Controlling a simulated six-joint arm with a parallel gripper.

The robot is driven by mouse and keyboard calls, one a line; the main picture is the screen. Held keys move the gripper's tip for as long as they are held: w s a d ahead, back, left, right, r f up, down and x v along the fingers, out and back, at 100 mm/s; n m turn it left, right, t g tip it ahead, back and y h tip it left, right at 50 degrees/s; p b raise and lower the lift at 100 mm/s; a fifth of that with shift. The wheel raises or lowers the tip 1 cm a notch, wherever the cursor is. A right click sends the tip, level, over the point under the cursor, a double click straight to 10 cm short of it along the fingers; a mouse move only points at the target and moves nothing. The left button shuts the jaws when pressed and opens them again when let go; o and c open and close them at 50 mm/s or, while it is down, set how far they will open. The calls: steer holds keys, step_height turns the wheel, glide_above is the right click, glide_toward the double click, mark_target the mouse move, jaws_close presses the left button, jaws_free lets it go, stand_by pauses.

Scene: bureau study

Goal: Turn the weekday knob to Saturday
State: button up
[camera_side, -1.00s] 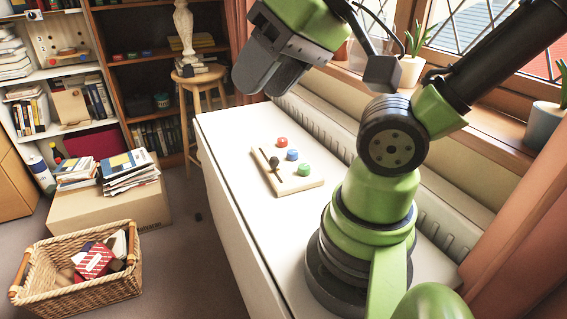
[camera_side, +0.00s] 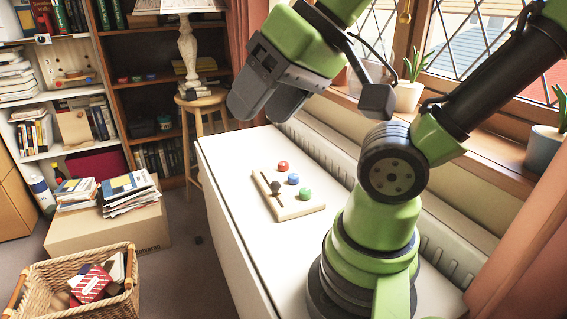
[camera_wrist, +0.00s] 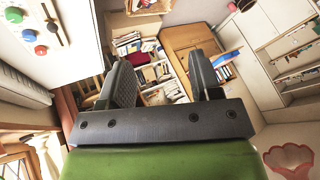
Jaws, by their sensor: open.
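I cannot make out a weekday knob or any day names in either view. A pale board (camera_side: 308,210) lies on the white tabletop, with a red button (camera_side: 283,166), a blue button (camera_side: 293,179), a green button (camera_side: 305,194) and a black ball-topped lever (camera_side: 276,187) in a slot. Part of this board also shows at the upper left of the wrist view (camera_wrist: 55,18). My gripper (camera_side: 262,100) is raised above the table's far end, apart from the board. Its two dark fingers stand apart in the wrist view (camera_wrist: 160,78), with nothing between them.
A beige panel with small coloured parts (camera_side: 68,60) stands in the left shelf, its details too small to read. A wicker basket (camera_side: 35,285) and a cardboard box (camera_side: 115,230) are on the floor. A stool (camera_side: 203,105) stands behind the table (camera_side: 235,185). Potted plants line the windowsill.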

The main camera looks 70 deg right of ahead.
steer(key=w+d+r+m+g+h, duration=0.1)
steer(key=w+d+m, duration=0.2)
steer(key=w+d, duration=0.25)
steer(key=m+g+h, duration=0.1)
steer(key=m+g, duration=0.5)
steer(key=m, duration=0.4)
glide_above(284, 163)
step_height(284, 163, down, 20)
step_height(284, 163, down, 8)
steer(key=shift+f, duration=0.95)
